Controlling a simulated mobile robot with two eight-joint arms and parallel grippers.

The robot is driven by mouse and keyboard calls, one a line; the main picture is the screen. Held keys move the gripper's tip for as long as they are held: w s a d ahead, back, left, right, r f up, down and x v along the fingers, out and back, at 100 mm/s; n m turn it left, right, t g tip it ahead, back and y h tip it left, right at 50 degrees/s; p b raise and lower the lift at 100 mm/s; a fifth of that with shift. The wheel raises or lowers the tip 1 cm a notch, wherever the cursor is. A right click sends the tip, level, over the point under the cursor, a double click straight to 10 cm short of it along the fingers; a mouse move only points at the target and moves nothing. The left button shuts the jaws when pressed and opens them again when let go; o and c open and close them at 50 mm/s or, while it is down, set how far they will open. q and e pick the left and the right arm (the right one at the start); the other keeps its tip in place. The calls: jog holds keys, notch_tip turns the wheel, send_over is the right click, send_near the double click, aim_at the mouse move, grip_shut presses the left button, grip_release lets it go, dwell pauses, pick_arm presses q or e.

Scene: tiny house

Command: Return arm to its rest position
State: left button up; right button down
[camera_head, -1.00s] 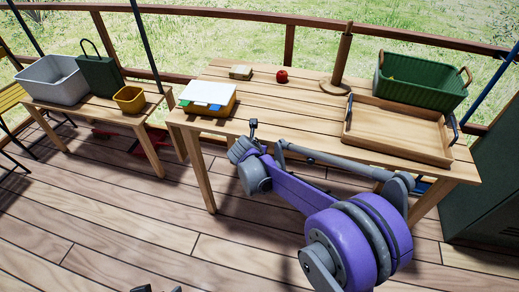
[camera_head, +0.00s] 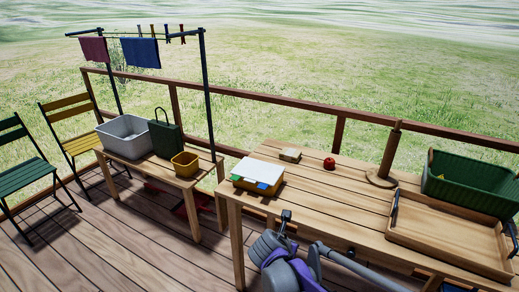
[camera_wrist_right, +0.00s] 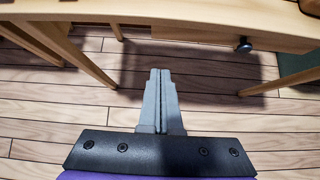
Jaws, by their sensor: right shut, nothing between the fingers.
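My right arm (camera_head: 290,273), purple and grey, is folded low in front of the long wooden table (camera_head: 300,210) in the head view. Its fingertips cannot be made out there. In the right wrist view my right gripper (camera_wrist_right: 159,74) is shut and empty. Its two grey fingers lie together, pointing toward the table's underside, with plank floor (camera_wrist_right: 60,115) below and around them. They touch nothing. My left gripper is not in view.
The table holds a box with coloured tabs (camera_head: 258,175), a red apple (camera_head: 329,163), a wooden tray (camera_head: 450,238) and a green crate (camera_head: 470,183). A dark knob (camera_wrist_right: 243,46) sits on the table front. A small table stands left, with chairs (camera_head: 25,170) beyond.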

jog(key=s+d+f+m+g+y, duration=0.2)
jog(key=s+m, duration=1.3)
jog(key=s, duration=0.1)
jog(key=s+d+f+m+g+y, duration=0.1)
jog(key=s+d+f+m+y, duration=0.15)
jog(key=s+m, duration=1.2)
pick_arm(q)
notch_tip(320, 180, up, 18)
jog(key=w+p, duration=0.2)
jog(key=p, duration=1.3)
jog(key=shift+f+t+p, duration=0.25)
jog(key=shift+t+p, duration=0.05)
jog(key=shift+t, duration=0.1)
pick_arm(e)
notch_tip(320, 180, up, 18)
jog(key=w, duration=0.1)
jog(key=shift+w+r+t, duration=0.15)
jog(key=shift+w+t, duration=0.15)
jog(key=shift+t, duration=0.1)
